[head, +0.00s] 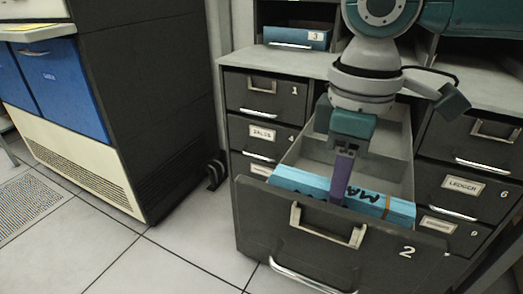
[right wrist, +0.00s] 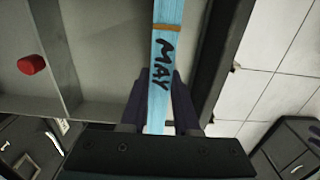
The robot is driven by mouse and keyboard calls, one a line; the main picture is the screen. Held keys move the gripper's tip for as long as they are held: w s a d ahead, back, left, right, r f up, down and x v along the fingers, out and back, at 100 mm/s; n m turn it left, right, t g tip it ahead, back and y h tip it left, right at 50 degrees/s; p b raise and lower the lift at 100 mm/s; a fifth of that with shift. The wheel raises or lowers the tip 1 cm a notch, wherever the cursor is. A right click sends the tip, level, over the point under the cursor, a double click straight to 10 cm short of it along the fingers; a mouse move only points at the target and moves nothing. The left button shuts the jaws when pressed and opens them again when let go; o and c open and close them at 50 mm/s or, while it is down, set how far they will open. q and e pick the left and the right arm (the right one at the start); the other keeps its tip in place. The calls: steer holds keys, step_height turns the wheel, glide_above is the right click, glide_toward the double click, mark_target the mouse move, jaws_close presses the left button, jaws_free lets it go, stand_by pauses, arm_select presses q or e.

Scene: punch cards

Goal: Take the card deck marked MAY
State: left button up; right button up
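A light blue card deck (head: 305,184) stands in the open drawer 2, just behind its front panel. Its black lettering MAY is readable in the right wrist view (right wrist: 163,62), along with a tan band across the deck. My right gripper (head: 344,178) reaches down into the drawer at the deck, and one purple finger covers part of the lettering in the head view. In the right wrist view its two fingers (right wrist: 162,85) flank the deck closely. I cannot tell whether both press on it. My left gripper is not seen in the head view.
The open drawer (head: 335,232) juts out from a dark cabinet with several closed, labelled drawers. A dark machine with blue panels (head: 62,85) stands left. Tiled floor (head: 180,250) is clear between them.

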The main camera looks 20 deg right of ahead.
jaws_close()
stand_by(0.5)
